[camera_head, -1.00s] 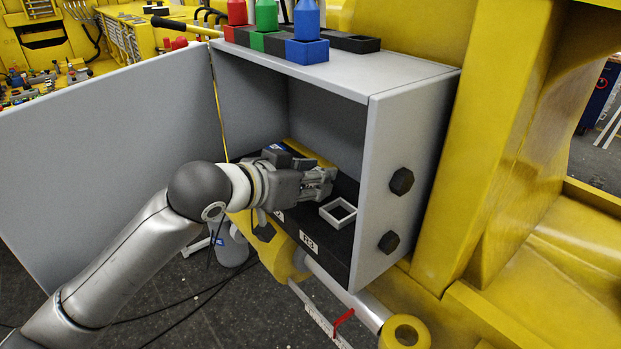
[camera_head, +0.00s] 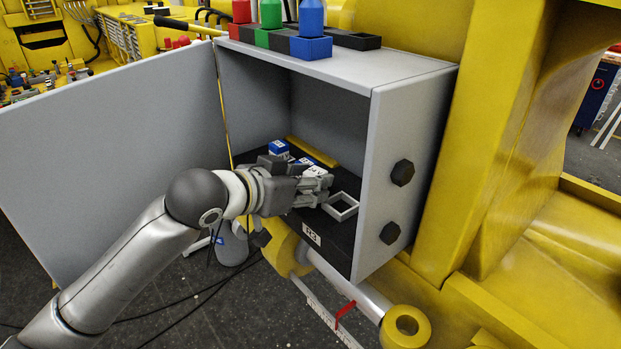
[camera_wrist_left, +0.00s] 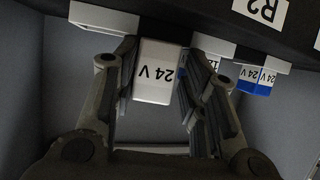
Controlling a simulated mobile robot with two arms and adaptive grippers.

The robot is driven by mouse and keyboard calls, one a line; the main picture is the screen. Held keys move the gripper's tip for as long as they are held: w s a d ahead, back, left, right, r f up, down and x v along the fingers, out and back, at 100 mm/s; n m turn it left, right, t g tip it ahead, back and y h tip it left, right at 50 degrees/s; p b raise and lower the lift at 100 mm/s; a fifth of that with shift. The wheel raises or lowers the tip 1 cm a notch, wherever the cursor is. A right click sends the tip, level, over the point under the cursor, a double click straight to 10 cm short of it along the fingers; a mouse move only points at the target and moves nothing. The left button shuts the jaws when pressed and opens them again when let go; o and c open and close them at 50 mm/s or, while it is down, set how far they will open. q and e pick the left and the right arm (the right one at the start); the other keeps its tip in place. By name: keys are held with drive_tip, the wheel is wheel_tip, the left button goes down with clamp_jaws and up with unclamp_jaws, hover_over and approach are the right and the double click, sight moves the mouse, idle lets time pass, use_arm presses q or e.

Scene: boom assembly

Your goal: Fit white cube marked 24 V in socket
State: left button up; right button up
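The white cube marked 24 V (camera_wrist_left: 157,72) is between the fingers of my left gripper (camera_wrist_left: 155,85), which is shut on it. In the head view my left gripper (camera_head: 320,190) is inside the grey box, low over its black floor panel, just left of an empty white square socket (camera_head: 341,206). A white socket rim also shows in the left wrist view (camera_wrist_left: 103,18), up and left of the cube and apart from it. The fingers hide most of the cube in the head view. My right gripper is not in view.
The box's grey right wall (camera_head: 400,160) stands close beside the socket. A yellow bar (camera_head: 312,152) lies at the back. The open door (camera_head: 110,160) is left.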

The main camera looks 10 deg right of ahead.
use_arm(q)
drive_tip(key=shift+o, duration=1.2)
drive_tip(key=shift+w+a+f, duration=0.15)
drive_tip(key=shift+w+f, duration=0.1)
drive_tip(key=shift+f, duration=0.35)
drive_tip(key=shift+s+d+r, duration=0.1)
drive_tip(key=shift+s+d, duration=0.05)
drive_tip(key=shift+d, duration=0.15)
drive_tip(key=v, duration=1.2)
drive_tip(key=shift+r, duration=0.35)
